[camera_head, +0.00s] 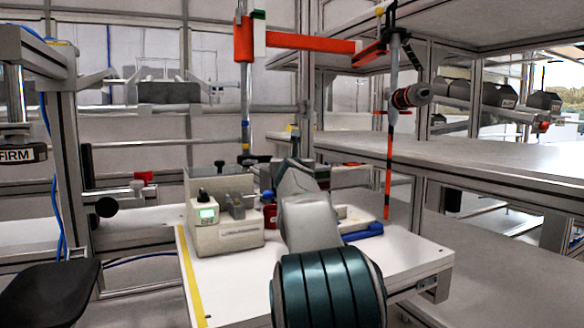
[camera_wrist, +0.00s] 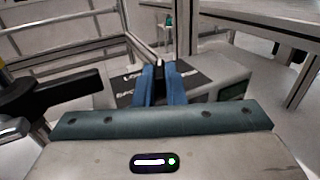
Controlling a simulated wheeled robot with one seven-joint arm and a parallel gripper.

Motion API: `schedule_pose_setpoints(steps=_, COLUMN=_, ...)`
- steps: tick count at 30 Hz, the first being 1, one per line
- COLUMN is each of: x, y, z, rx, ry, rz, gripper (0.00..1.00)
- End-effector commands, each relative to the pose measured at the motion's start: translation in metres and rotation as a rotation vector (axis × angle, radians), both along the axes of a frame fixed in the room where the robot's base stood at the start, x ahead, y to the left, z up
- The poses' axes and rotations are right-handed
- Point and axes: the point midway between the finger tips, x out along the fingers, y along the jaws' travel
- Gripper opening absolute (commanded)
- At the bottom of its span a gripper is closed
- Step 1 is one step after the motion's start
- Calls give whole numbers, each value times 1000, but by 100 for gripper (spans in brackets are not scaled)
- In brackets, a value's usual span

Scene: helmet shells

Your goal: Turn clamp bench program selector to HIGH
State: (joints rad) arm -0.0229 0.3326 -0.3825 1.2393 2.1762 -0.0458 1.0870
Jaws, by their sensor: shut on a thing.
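The clamp bench unit, a cream box (camera_head: 228,238), stands on the white bench, with a small green-lit display (camera_head: 207,214) that seems to read OFF. A small black knob (camera_head: 203,195) sits above that display. In the wrist view, my gripper (camera_wrist: 163,70) has its two blue fingers close together, shut on a small dark piece that looks like the selector, at a dark panel (camera_wrist: 128,90) with white lettering. The lettering is too small to read surely. A dark green display (camera_wrist: 232,93) is to its right. In the head view my own arm hides the fingers.
The white bench top (camera_head: 400,262) has a yellow stripe on its left edge. A red-and-black pole (camera_head: 389,165) and an orange overhead arm (camera_head: 300,42) stand behind. In the wrist view a black handle (camera_wrist: 55,95) is close at left.

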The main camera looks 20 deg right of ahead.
Motion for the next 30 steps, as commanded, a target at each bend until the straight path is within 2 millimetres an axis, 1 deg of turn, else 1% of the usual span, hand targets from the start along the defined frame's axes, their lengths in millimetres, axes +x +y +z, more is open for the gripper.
schedule_pose_setpoints(steps=15, x=0, y=0, z=0, rx=0, ry=-1, rz=-8, gripper=0)
schedule_pose_setpoints(steps=16, x=0, y=0, z=0, rx=0, ry=-1, rz=-8, gripper=18)
schedule_pose_setpoints(steps=17, x=0, y=0, z=1, rx=0, ry=-1, rz=-8, gripper=27)
schedule_pose_setpoints(steps=18, x=0, y=0, z=1, rx=0, ry=-1, rz=-8, gripper=32)
schedule_pose_setpoints(steps=30, x=-1, y=3, z=0, rx=-1, ry=0, rz=-5, gripper=32)
